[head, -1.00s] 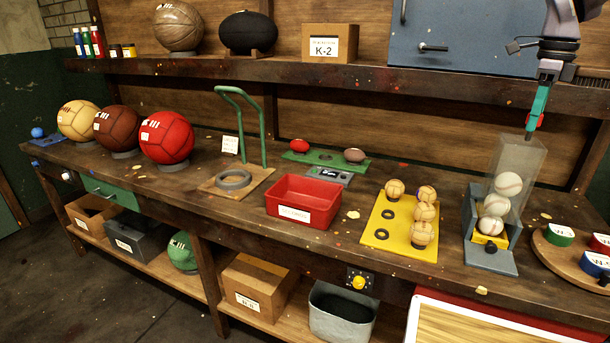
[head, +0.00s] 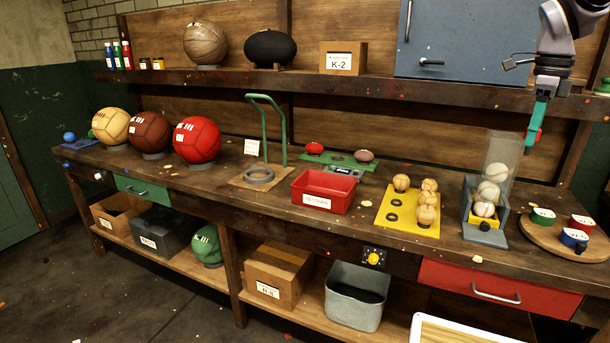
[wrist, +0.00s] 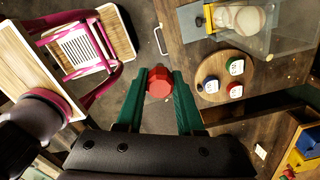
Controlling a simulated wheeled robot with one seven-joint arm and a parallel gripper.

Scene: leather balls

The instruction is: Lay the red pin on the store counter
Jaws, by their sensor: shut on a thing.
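The red pin (wrist: 159,84) shows end-on in the wrist view as a faceted red piece. My gripper (wrist: 159,88) has its two green fingers shut on it from either side. In the head view my gripper (head: 535,124) hangs at the upper right, in front of the bench, near the clear ball holder; the pin is barely seen there. No surface is marked as the store counter. A light wooden top (wrist: 32,75) beside a pink frame lies left in the wrist view, and a white-edged wooden top (head: 462,331) shows at the bottom of the head view; I cannot tell whether either is the counter.
The clear holder with baseballs (head: 499,163) and a round board (head: 560,238) with coloured cups stand at the bench's right end. A red drawer (head: 498,287) is below. The pink-framed chair (wrist: 84,45) stands left in the wrist view. Floor (head: 140,300) is open at left.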

